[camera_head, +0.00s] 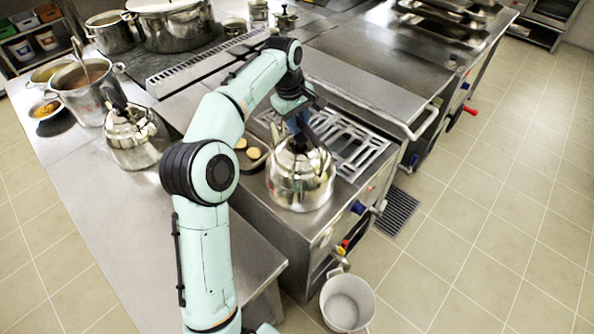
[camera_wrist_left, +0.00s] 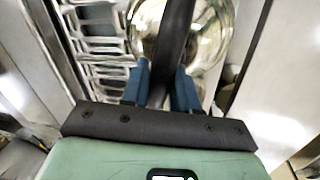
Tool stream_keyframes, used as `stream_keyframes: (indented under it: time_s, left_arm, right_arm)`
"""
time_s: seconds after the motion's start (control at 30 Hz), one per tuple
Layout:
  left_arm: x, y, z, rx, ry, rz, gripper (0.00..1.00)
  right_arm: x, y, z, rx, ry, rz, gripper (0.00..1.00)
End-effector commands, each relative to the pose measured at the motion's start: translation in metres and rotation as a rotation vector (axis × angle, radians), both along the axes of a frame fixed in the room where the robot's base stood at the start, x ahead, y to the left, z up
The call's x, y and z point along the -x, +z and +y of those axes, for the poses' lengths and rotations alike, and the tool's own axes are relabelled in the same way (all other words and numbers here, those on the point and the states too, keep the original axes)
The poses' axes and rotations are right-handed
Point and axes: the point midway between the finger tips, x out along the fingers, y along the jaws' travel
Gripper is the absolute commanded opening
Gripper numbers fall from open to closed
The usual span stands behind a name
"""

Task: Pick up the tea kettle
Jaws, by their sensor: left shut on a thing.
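A shiny metal tea kettle (camera_head: 300,183) with a dark handle is at the front end of the steel cooking unit, beside the slotted grate. My left gripper (camera_head: 300,125) reaches down onto it from above. In the left wrist view, the blue fingers of the left gripper (camera_wrist_left: 162,85) are shut on the kettle's dark handle (camera_wrist_left: 176,35), with the round kettle body (camera_wrist_left: 215,40) behind it. I cannot tell whether the kettle's base touches the surface. A second, similar metal kettle (camera_head: 135,140) stands on the counter at the left. My right gripper is not in view.
A slotted metal grate (camera_head: 350,140) lies just behind the kettle. A small dark pan (camera_head: 250,158) with pale round pieces is to its left. Large pots (camera_head: 175,28) stand at the back left. A white bucket (camera_head: 347,303) is on the floor; tiled floor at right is open.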

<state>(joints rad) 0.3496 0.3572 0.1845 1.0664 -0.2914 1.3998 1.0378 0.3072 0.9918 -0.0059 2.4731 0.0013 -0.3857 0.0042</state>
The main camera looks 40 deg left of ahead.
Motion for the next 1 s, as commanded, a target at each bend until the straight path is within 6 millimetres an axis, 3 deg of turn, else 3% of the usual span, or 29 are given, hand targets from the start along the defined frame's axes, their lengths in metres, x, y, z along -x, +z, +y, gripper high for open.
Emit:
stream_keyframes:
  time_s: [0.57, 0.73, 1.0]
  left_arm:
    - [-0.002, 0.011, 0.0, -0.002, 0.0, -0.013, 0.0]
    - [-0.003, 0.037, 0.0, -0.003, 0.001, -0.019, 0.0]
    - [-0.002, 0.077, 0.0, -0.001, 0.001, -0.013, 0.0]
  right_arm:
    - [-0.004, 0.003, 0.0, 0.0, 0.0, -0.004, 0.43]
    - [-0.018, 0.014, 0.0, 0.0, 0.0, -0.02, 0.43]
    - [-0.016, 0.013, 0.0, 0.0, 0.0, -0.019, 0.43]
